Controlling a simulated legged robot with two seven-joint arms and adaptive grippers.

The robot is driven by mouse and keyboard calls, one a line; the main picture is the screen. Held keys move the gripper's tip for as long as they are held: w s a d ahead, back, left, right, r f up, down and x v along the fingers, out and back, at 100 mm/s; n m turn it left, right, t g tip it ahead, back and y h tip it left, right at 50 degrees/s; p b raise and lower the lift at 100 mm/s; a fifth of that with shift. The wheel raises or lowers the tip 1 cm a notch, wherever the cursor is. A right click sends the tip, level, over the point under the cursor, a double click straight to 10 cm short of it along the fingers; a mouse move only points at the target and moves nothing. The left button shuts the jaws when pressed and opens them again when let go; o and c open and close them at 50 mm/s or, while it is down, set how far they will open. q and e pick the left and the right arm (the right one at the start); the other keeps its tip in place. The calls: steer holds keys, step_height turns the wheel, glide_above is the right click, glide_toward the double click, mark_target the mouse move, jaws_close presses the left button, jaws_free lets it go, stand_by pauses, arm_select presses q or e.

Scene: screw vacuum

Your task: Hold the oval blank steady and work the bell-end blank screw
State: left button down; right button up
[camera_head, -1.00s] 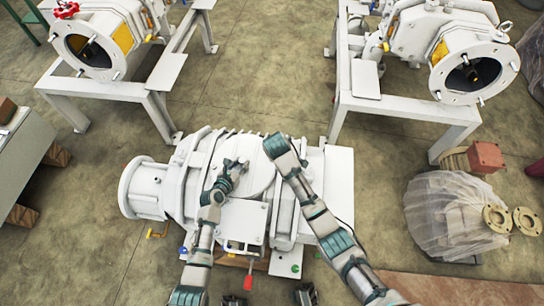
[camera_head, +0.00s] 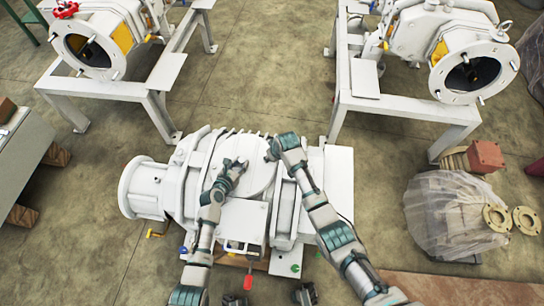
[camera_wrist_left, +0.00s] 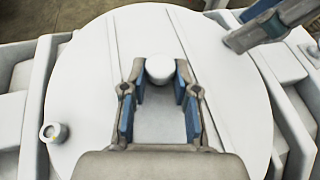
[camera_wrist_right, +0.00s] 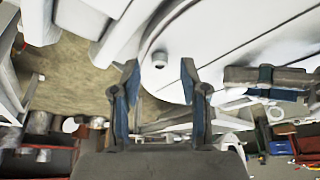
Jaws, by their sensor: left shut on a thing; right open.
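The oval blank is a broad white round plate (camera_head: 258,180) on top of the white machine; it fills much of the left wrist view (camera_wrist_left: 100,80). My left gripper (camera_head: 238,162) is shut on a white knob (camera_wrist_left: 160,68) that stands up from the plate. My right gripper (camera_head: 270,152) is open and empty at the plate's far right edge. In the right wrist view, a small white screw head (camera_wrist_right: 160,58) stands near the plate's rim, ahead of the open fingers and apart from them. Another small screw (camera_wrist_left: 55,132) sits near the opposite rim. I cannot tell which is the bell-end blank screw.
The white machine (camera_head: 150,188) has raised ribs around the plate. Two more machines stand on white frames (camera_head: 150,95) behind. A plastic-wrapped bundle (camera_head: 450,215) lies on the floor at right, and a bench (camera_head: 20,160) is at left. Open floor lies between.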

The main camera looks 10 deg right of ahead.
steer(key=shift+w+a+f, duration=0.1)
steer(key=shift+w+f, duration=0.1)
steer(key=shift+f, duration=0.4)
jaws_close()
steer(key=shift+m, duration=0.3)
steer(key=m, duration=0.2)
steer(key=m+h, duration=0.2)
steer(key=m, duration=0.1)
steer(key=shift+a+m, duration=0.3)
steer(key=shift+a, duration=0.05)
steer(key=m+h, duration=0.1)
steer(key=m, duration=0.2)
steer(key=shift+a+h, duration=0.15)
steer(key=shift+h, duration=0.15)
steer(key=shift+w+a+m+h, duration=0.15)
steer(key=shift+m+h, duration=0.25)
steer(key=shift+m, duration=1.2)
steer(key=shift+g, duration=0.3)
